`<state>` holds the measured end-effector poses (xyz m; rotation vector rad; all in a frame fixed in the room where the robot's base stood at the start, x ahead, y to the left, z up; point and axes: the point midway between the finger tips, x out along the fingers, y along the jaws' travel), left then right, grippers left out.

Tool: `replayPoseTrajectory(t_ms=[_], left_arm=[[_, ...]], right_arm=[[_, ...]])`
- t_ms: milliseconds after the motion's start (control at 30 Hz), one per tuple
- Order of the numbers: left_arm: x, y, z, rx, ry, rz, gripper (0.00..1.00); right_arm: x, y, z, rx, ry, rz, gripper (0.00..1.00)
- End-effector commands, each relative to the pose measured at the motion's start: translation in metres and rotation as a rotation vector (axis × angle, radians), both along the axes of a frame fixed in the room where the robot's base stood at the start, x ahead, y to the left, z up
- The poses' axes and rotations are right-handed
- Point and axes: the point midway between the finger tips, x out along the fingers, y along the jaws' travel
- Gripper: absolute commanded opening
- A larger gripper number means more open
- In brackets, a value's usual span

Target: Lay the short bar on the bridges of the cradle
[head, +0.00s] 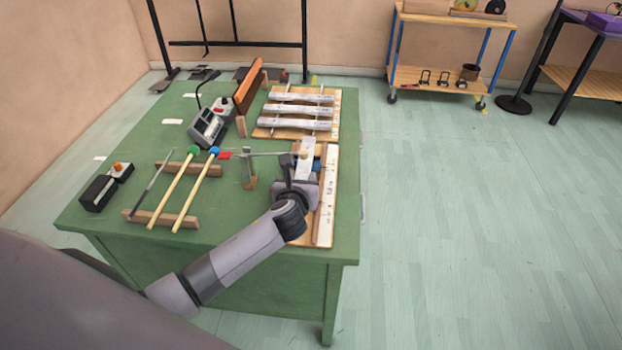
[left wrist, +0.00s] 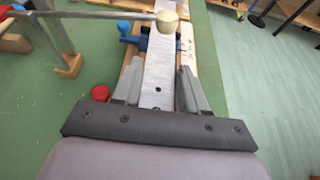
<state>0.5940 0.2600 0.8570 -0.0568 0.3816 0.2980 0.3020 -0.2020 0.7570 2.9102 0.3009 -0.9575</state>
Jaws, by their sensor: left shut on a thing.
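The short bar (left wrist: 157,85), a pale metal bar with small holes, lies lengthwise between the fingers of my left gripper (left wrist: 154,95). In the head view the left gripper (head: 300,172) is over a wooden board at the table's right edge, shut on the bar. The bar's far part (head: 306,150) shows beyond the gripper; its near end is hidden. I cannot tell whether it touches the board. The cradle (head: 334,110) is farther back, a wooden base with several metal bars lying across it. My right gripper is not in view.
A thin rod with a cream ball head (left wrist: 167,20) reaches over the bar from a wooden stand (head: 249,172). A blue clamp (left wrist: 130,32) is beside the bar. A white ruler (head: 328,200) lies on the board. Two mallets (head: 170,190) rest on wooden rails at left.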

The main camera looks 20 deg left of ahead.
Motion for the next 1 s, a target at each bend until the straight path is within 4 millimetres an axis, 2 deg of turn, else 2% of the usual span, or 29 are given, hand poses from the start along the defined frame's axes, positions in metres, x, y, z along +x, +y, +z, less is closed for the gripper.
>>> replayPoseTrajectory(t_ms=[867, 900, 1000], left_arm=[[0.0, 0.0, -0.011, 0.0, -0.002, -0.001, 0.04], [0.0, 0.0, -0.011, 0.0, -0.002, -0.001, 0.46], [0.0, 0.0, -0.01, 0.0, -0.002, -0.001, 0.72]], right_arm=[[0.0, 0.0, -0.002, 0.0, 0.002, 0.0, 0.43], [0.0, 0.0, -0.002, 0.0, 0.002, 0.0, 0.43], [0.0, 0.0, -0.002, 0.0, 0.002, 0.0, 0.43]])
